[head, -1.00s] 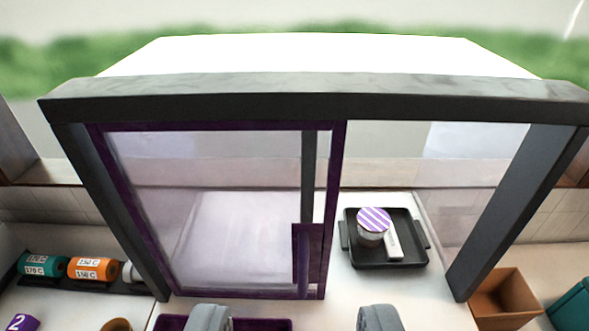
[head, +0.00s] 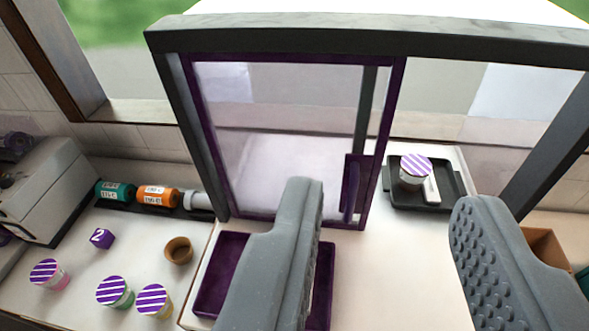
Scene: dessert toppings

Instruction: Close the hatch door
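The hatch door (head: 270,135) is a clear sliding pane in a purple frame, covering the left part of the hatch. The right part of the hatch opening is uncovered. A purple handle (head: 352,188) stands upright at the door's lower right corner. My gripper (head: 385,205) is open and empty in front of the hatch. Its left finger is just left of the handle in the picture and its right finger is far to the right. I cannot tell whether the left finger touches the handle.
A black tray (head: 455,207) with a striped-lid cup (head: 413,172) stands behind the uncovered opening. A purple tray (head: 225,273) lies in front of the door, partly hidden by my left finger. Several striped-lid cups, a brown cup (head: 178,250) and a purple cube (head: 101,238) stand at left.

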